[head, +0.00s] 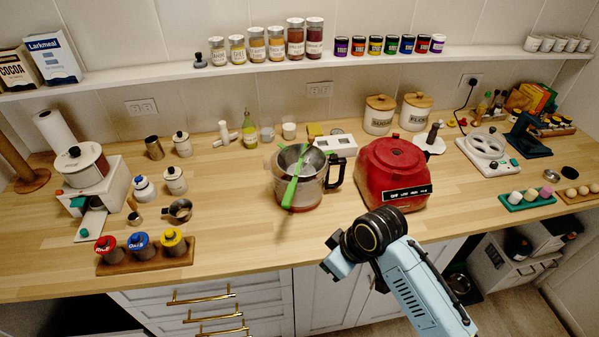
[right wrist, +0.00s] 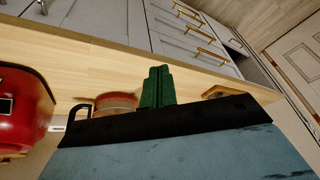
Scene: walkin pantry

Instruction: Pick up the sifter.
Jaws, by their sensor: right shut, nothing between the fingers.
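The sifter (head: 298,160), a round mesh strainer with a bright green handle, rests tilted in the top of a clear mixing bowl (head: 312,188) at the middle of the counter. Its handle points toward the counter's front edge. My right gripper (head: 338,262) is in front of the counter edge, to the right of the sifter and apart from it. In the right wrist view its dark green fingers (right wrist: 157,87) are together and empty. The bowl's reddish base (right wrist: 115,103) shows there beside the fingers; I cannot make out the sifter. My left gripper is not in view.
A red appliance (head: 394,172) stands right of the bowl. A wooden rack with several small jars (head: 145,254) sits at the front left. Canisters and bottles line the back. Bare counter (head: 235,225) lies left of the bowl; drawers (head: 205,297) are below.

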